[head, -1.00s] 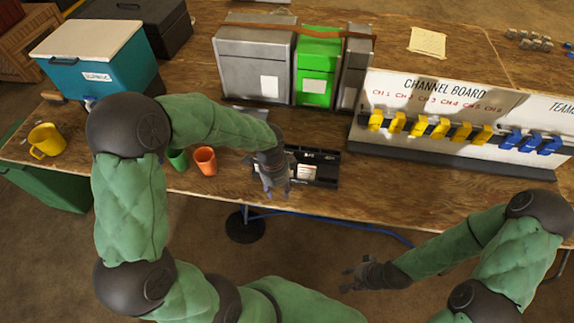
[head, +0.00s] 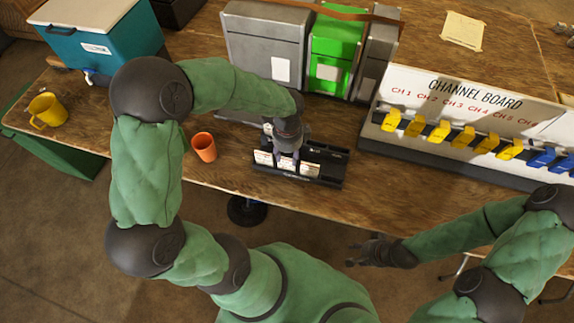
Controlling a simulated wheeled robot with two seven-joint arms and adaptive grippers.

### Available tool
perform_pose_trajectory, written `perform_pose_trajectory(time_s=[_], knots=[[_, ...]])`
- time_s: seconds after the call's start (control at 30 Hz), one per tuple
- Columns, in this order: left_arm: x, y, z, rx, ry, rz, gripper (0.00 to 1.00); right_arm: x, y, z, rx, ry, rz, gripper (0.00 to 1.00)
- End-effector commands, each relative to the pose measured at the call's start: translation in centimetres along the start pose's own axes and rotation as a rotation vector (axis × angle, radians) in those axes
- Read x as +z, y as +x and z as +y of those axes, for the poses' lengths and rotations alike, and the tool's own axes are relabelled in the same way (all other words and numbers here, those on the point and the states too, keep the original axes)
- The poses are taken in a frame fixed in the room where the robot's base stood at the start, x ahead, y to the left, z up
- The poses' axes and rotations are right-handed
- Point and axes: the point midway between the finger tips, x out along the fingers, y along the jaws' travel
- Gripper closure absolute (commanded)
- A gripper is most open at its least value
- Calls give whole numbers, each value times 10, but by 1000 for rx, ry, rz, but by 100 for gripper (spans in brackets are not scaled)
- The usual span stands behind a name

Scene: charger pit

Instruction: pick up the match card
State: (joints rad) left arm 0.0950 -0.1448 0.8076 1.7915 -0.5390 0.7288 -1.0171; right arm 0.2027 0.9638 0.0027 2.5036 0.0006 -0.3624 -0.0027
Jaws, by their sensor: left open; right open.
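Small white cards stand in a black card holder (head: 325,178) near the table's front edge. One card (head: 263,158) shows left of my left gripper and another card (head: 310,169) shows to its right. I cannot tell which is the match card, as any print is too small to read. My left gripper (head: 285,160) is open and points down over the holder, between these cards, hiding part of it. I cannot tell whether its fingers touch a card. My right gripper (head: 358,257) is open and empty, out in front of the table.
An orange cup (head: 204,147) stands just left of the holder. Grey and green metal boxes (head: 331,50) stand behind it. The channel board (head: 455,110) with yellow and blue clips is at the right. A yellow mug (head: 47,111) and teal cooler (head: 97,45) are at the left.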

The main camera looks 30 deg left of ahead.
Motion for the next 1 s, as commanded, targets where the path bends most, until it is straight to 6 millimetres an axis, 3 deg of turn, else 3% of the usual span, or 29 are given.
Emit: perform_pose_trajectory(time_s=[0.27,0.5,0.77,0.8,0.93,1.0], knots=[[2,22,-1,0,-1,0,57,-1,10,3,0,0,1,59],[5,56,-1,2,-1,0,57,-1,24,9,0,0,1,59],[5,59,-2,-1,-1,1,57,-1,24,9,0,0,1,59],[5,58,-2,-1,-1,1,60,-1,24,9,0,0,1,59],[5,58,-2,-1,-1,1,97,-1,24,9,0,0,1,59],[5,58,-2,-1,-1,1,100,-1,24,9,0,0,1,59]])
